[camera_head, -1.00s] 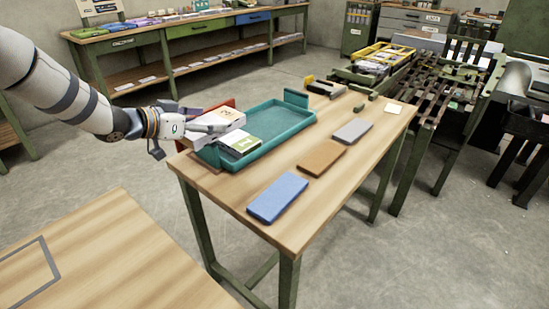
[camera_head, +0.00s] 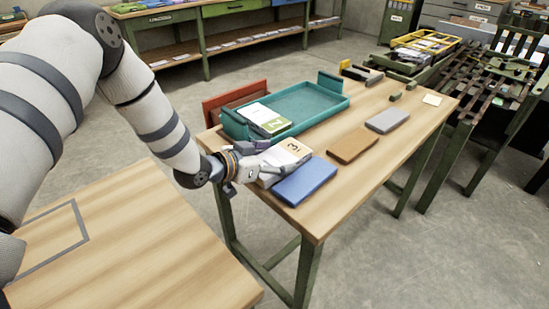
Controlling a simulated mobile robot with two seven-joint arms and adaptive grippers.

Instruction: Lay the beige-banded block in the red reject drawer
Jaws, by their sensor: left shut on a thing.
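My left gripper (camera_head: 262,163) is shut on a pale block (camera_head: 291,149) with a beige band and a dark "3" on its top. It holds the block over the near left part of the wooden table (camera_head: 318,212), between the teal tray and the blue slab. I cannot tell whether the block touches the table. The red drawer (camera_head: 213,107) stands behind the teal tray's left end. Its inside is mostly hidden by its wall and the tray. My right gripper is not in view.
The teal tray (camera_head: 311,101) holds a white and green block (camera_head: 264,118) at its left end. A blue slab (camera_head: 305,183), a brown slab (camera_head: 353,145) and a grey slab (camera_head: 387,121) lie in a row along the table's near side. Bare table lies between tray and slabs.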

